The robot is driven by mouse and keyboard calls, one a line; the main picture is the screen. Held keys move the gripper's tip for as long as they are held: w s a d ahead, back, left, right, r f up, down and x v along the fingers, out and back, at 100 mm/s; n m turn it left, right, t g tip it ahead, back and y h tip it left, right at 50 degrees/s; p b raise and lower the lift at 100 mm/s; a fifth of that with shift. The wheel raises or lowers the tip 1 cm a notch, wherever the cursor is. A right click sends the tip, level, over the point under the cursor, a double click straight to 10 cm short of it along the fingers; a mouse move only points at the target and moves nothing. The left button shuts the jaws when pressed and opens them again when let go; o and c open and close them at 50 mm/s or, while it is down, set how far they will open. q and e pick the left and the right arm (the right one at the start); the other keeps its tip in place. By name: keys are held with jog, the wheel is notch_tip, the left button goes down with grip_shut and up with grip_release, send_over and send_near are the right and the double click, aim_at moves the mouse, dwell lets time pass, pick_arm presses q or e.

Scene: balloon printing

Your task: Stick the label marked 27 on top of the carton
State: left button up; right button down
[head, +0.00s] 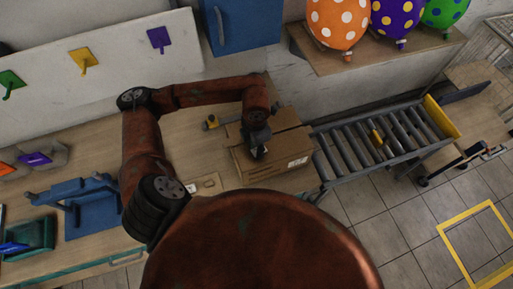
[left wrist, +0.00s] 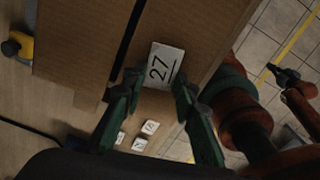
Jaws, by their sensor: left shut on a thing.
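The brown carton (head: 275,152) stands on the workbench, at the end near the roller conveyor. Its top flaps show with a dark gap between them in the left wrist view (left wrist: 195,22). My left gripper (head: 258,150) is over the carton's top. In the left wrist view its two fingers (left wrist: 157,88) are shut on the white label marked 27 (left wrist: 164,65), which lies against or just above the cardboard; contact cannot be told. What looks like my right arm's end (left wrist: 284,76) shows at the right edge of that view, its jaws unclear.
Several other white labels (left wrist: 150,127) lie beside the carton. A yellow and black tape tool (head: 211,122) is behind it. The roller conveyor (head: 375,140) adjoins on the right. A blue stand (head: 88,205) is on the left bench. Balloons (head: 337,22) sit on a shelf above.

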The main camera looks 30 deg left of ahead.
pick_arm(q)
jog(key=o, duration=0.8)
notch_tip(320, 180, up, 8)
jog(key=p, duration=0.3)
jog(key=shift+p, duration=0.35)
jog(key=shift+c, duration=0.7)
